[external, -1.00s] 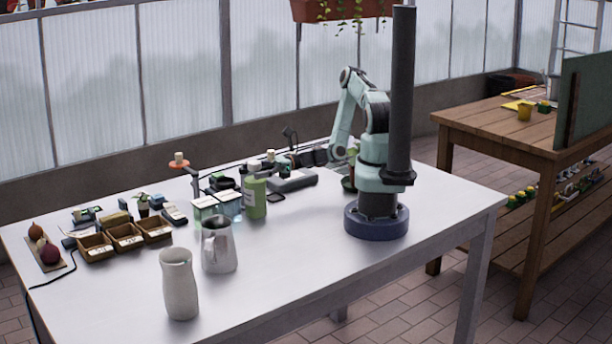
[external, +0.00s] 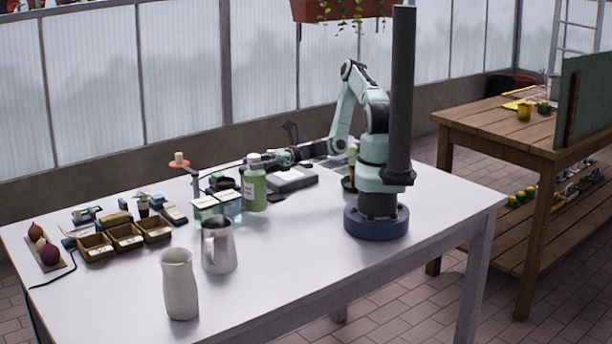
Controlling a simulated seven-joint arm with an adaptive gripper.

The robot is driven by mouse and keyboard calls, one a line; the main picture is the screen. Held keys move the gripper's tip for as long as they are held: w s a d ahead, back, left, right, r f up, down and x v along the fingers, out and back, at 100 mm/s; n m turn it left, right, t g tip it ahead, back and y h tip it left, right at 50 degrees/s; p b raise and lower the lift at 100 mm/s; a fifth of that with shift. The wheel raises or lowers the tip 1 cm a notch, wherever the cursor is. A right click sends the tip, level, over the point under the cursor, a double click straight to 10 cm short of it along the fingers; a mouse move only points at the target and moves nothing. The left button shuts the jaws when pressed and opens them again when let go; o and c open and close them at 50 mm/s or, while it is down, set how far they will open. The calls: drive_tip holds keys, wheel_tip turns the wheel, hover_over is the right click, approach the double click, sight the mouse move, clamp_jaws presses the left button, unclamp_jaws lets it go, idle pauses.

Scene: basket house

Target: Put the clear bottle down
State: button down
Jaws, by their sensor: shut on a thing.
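A green bottle (external: 254,190) with a pale cap and a light label stands upright near the middle of the table. It is the only bottle I can make out clearly, and it looks green rather than clear. My gripper (external: 272,160) reaches in from the right, at the height of the bottle's neck, and is shut on it. The fingertips are small and partly hidden by the bottle. Whether the bottle's base touches the table (external: 330,270) cannot be told.
A metal pitcher (external: 218,247) and a pale vase (external: 179,285) stand in front. A grey device (external: 292,179) lies right of the bottle. Wooden trays (external: 125,238) are at the left. The front right table is bare.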

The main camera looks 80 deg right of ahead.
wheel_tip(320, 180, up, 16)
drive_tip(key=w+d+f+m+t+h, duration=0.2)
drive_tip(key=w+d+h, duration=0.1)
drive_tip(key=w+d, duration=0.1)
drive_tip(key=w+a+f+n+g+y, duration=0.1)
drive_tip(key=w+a+y, duration=0.1)
drive_tip(key=w+a, duration=0.6)
drive_tip(key=s+a+f+n+g+y, duration=0.1)
drive_tip(key=s+a+n+g+y, duration=0.15)
drive_tip(key=a, duration=0.85)
drive_tip(key=s+a+f+n+g+y, duration=0.1)
drive_tip(key=s+a+n+g+y, duration=0.2)
drive_tip(key=a, duration=0.9)
drive_tip(key=w+a+f, duration=0.7)
drive_tip(key=w+f, duration=0.5)
drive_tip(key=w, duration=0.1)
drive_tip(key=shift+f+g, duration=0.25)
drive_tip(key=shift+g, duration=0.1)
drive_tip(key=shift+w+f+y, duration=0.1)
drive_tip(key=shift+y, duration=0.15)
